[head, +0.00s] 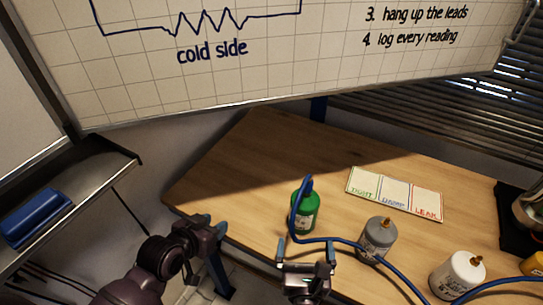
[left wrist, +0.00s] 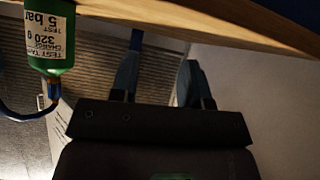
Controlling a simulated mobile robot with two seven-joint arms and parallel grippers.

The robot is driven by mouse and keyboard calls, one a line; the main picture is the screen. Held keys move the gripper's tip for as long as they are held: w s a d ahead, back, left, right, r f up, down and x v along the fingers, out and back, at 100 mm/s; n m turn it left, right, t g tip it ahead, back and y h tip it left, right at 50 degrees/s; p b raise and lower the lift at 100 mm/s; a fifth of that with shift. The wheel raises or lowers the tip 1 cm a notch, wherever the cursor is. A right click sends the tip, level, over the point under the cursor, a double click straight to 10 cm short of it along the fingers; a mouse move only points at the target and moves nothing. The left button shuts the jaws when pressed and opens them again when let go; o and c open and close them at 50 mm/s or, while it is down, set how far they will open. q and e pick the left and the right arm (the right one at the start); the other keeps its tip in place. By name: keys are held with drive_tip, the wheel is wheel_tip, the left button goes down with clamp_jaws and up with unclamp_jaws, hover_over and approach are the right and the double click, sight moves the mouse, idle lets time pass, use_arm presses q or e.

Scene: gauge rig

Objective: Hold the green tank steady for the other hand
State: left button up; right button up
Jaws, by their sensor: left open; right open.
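The green tank (head: 305,212) stands upright near the front edge of the wooden table, with a blue hose (head: 293,223) at its top. It also shows upside down at the upper left of the left wrist view (left wrist: 50,40), its label reading "5 bar" and "320 g". My left gripper (head: 212,224) is open and empty, off the table's front edge, left of the tank and apart from it. Its fingers show in the left wrist view (left wrist: 159,80) with nothing between them. My right gripper (head: 307,247) is open in front of the tank, close to the hose; whether it touches is unclear.
A grey tank (head: 377,242) and a white tank (head: 457,277) stand to the right, with the hose running past them. A card (head: 394,194) marked "TIGHT" and "LEAK" lies behind. The table's back left is clear.

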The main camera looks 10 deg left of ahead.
sight(305, 219)
drive_tip(key=shift+w, duration=0.4)
use_arm(q)
drive_tip(key=w+d+r+m+g+h, duration=0.2)
drive_tip(key=d+r+m, duration=0.3)
drive_tip(key=r, duration=0.6)
drive_tip(key=w+d+r+m+g+h, duration=0.2)
drive_tip(key=d+r+m+g+h, duration=0.1)
drive_tip(key=d+r, duration=0.5)
wheel_tip(305, 219, up, 3)
drive_tip(key=shift+w+d+r+m+g+h, duration=0.1)
drive_tip(key=shift+w+d+m+g+h, duration=0.15)
drive_tip(key=shift+m+g, duration=0.55)
use_arm(e)
drive_tip(key=w, duration=0.6)
drive_tip(key=w+a, duration=0.1)
drive_tip(key=w, duration=0.3)
drive_tip(key=shift+a, duration=0.1)
drive_tip(key=shift+c, duration=0.5)
drive_tip(key=c, duration=1.2)
drive_tip(key=o, duration=0.8)
drive_tip(key=shift+c, duration=0.2)
drive_tip(key=c, duration=0.5)
drive_tip(key=shift+c, duration=0.2)
